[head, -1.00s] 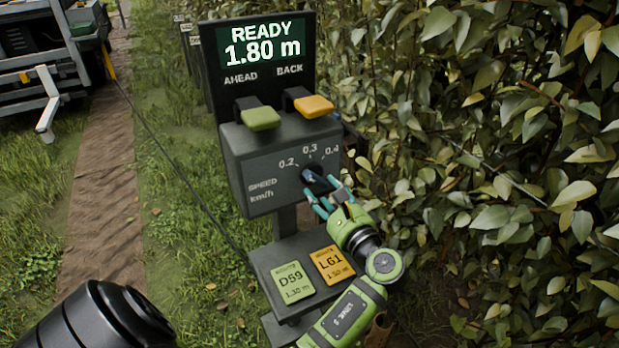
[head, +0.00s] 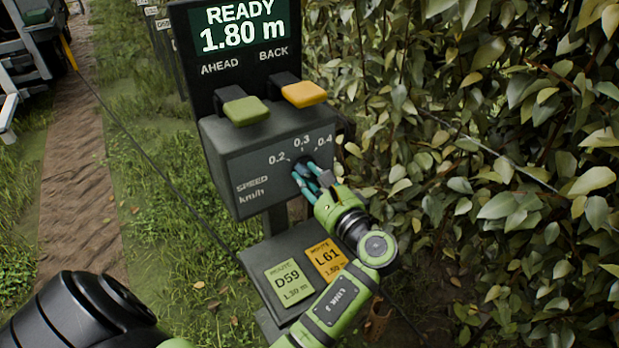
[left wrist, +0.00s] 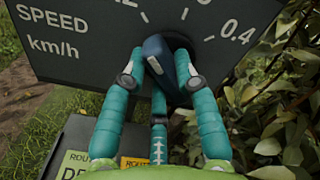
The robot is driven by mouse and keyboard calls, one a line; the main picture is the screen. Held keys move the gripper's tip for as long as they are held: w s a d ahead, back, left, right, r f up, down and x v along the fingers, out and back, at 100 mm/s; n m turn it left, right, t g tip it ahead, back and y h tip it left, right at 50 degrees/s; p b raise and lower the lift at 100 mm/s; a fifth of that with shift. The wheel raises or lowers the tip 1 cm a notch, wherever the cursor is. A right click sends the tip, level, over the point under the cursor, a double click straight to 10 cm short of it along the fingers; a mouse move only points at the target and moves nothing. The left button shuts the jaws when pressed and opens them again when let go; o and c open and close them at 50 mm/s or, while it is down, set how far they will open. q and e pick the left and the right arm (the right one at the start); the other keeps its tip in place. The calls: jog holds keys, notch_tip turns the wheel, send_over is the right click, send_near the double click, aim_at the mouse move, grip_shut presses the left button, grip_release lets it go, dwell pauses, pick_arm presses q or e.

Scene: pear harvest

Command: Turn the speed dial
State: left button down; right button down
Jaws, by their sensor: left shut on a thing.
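The speed dial (left wrist: 165,60) is a dark blue knob with a raised grip on the dark grey control box (head: 235,160). Its scale reads 0.2, 0.3 and 0.4 km/h. My left gripper (head: 306,180) is shut on the dial. In the left wrist view, one teal finger presses each side of the knob and a third finger lies below it. The knob's upper end leans to the left there; its exact setting I cannot tell. In the head view the fingers hide most of the dial. My right gripper is not in view.
A green AHEAD paddle (head: 245,110) and an orange BACK paddle (head: 304,93) stick out above the dial. The screen (head: 238,28) reads READY 1.80 m. Route cards D59 (head: 289,282) and L61 (head: 327,261) lie below. Dense foliage (head: 490,130) stands close on the right.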

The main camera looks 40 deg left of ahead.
pick_arm(q)
jog(key=shift+r+p, duration=0.15)
jog(key=shift+p, duration=0.3)
jog(key=m+p, duration=0.1)
jog(key=p, duration=0.2)
jog(key=r+m+p, duration=0.1)
jog(key=m+p, duration=0.1)
jog(key=p, duration=0.1)
jog(key=m+p, duration=0.6)
jog(key=p, duration=0.1)
jog(key=m+p, duration=0.3)
jog(key=p, duration=0.1)
jog(key=shift+w+r, duration=0.15)
jog(key=shift+w, duration=0.15)
jog(key=m+p, duration=0.2)
jog(key=m, duration=0.1)
jog(key=shift+w+m, duration=0.15)
jog(key=shift+m, duration=0.15)
jog(key=shift+w+m+p, duration=0.1)
jog(key=shift+m+p, duration=0.75)
jog(key=shift+m, duration=0.25)
jog(key=shift+f, duration=0.2)
jog(key=c, duration=0.9)
grip_release()
jog(key=shift+c, duration=0.2)
jog(key=shift+f, duration=0.1)
